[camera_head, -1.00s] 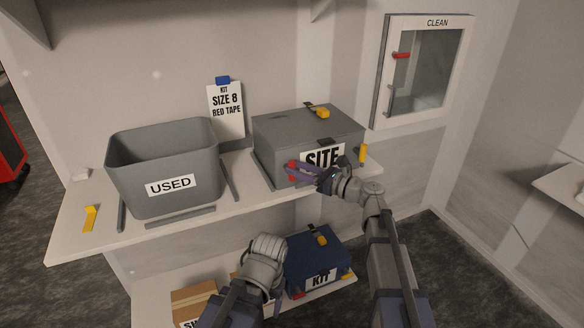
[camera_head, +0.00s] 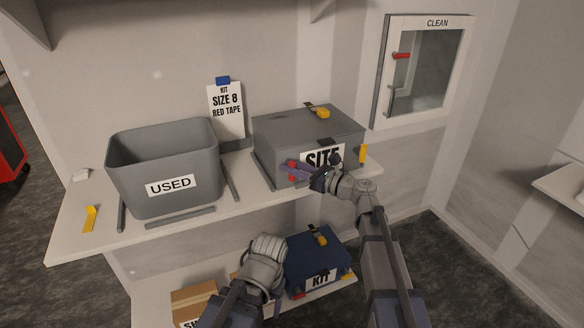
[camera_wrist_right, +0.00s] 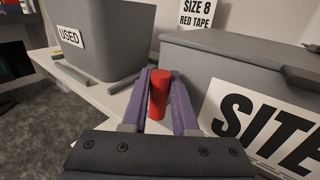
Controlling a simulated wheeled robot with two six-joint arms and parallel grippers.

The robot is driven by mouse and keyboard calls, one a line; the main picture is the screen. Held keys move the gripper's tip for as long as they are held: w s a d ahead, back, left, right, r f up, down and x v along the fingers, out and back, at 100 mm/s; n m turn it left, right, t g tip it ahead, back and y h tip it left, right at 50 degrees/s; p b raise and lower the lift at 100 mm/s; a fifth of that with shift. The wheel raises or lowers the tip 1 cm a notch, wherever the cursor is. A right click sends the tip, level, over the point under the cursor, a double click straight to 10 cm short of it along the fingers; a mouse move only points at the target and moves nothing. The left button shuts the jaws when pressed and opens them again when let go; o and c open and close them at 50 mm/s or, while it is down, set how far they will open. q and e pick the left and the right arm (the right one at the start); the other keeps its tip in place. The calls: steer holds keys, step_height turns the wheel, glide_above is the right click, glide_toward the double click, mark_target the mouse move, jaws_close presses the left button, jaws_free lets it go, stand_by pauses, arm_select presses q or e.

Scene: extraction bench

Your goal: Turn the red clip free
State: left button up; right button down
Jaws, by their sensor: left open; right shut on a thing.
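The red clip (camera_wrist_right: 159,95) is a smooth upright red cylinder in the right wrist view, held between the two purple fingers of my right gripper (camera_wrist_right: 160,90). In the head view the red clip (camera_head: 291,163) shows as small red bits at the front left of the grey SITE box (camera_head: 270,140), partly covered by the fingers. My right gripper (camera_head: 297,171) reaches in from the right, in front of the box's label. I cannot tell whether the clip touches the box. My left gripper (camera_head: 268,250) is low, left of the blue KIT box; its fingers are mostly hidden.
A grey USED bin (camera_head: 140,170) stands on the left of the shelf (camera_head: 100,245). A SIZE 8 RED TAPE card (camera_head: 227,120) stands behind. The blue KIT box (camera_head: 322,262) and a cardboard box (camera_head: 193,302) sit on the lower shelf. A CLEAN cabinet (camera_head: 385,75) hangs at right.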

mark_target(279, 177)
stand_by(0.3)
steer(key=shift+s+a+r+n+h+p, duration=0.15)
steer(key=shift+n+h+p, duration=0.35)
steer(key=shift+p, duration=0.5)
steer(key=n+p, duration=0.1)
steer(key=n+h+p, duration=0.1)
steer(key=shift+s+a+g+p, duration=0.1)
steer(key=shift+a+g+p, duration=0.2)
steer(key=shift+g, duration=0.1)
steer(key=f+n+h+p, duration=0.1)
steer(key=n+h, duration=0.1)
steer(key=a+n+h+p, duration=0.1)
steer(key=n+h+p, duration=0.1)
steer(key=h, duration=0.1)
steer(key=f+n+h+p, duration=0.1)
steer(key=n+h+p, duration=0.1)
steer(key=n, duration=0.1)
steer(key=shift+s+a+f+t, duration=0.2)
steer(key=shift+s+f+t, duration=0.1)
steer(key=shift+s+t, duration=0.1)
steer(key=shift+f+n+h, duration=0.15)
steer(key=shift+n+h, duration=0.45)
steer(key=shift+h, duration=0.2)
